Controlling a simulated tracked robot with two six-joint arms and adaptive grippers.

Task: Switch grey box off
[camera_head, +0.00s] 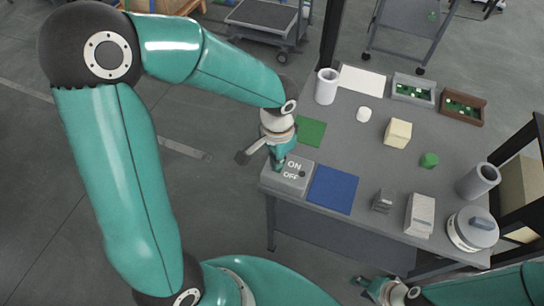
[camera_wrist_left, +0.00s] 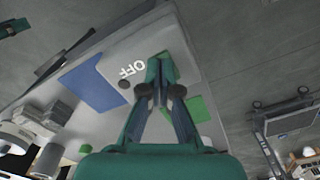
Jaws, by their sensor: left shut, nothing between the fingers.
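The grey box (camera_head: 294,184) marked ON and OFF sits at the near left corner of the table. A dark round button (camera_head: 303,174) shows beside its lettering. In the left wrist view the box (camera_wrist_left: 147,48) shows the word OFF and the dark button (camera_wrist_left: 125,84). My left gripper (camera_head: 278,167) is shut and empty, pointing down at the box's left part, left of the lettering. Its closed tips (camera_wrist_left: 160,68) cover part of the box top, including the ON word in the wrist view. I cannot tell if they touch it. My right gripper (camera_head: 372,288) is at the bottom, off the table.
A blue mat (camera_head: 333,190) lies right of the box and a green mat (camera_head: 311,132) behind it. Further right are a small dark device (camera_head: 383,201), a light block (camera_head: 420,215) and a round grey-white device (camera_head: 472,229). A white cylinder (camera_head: 326,87) stands behind.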

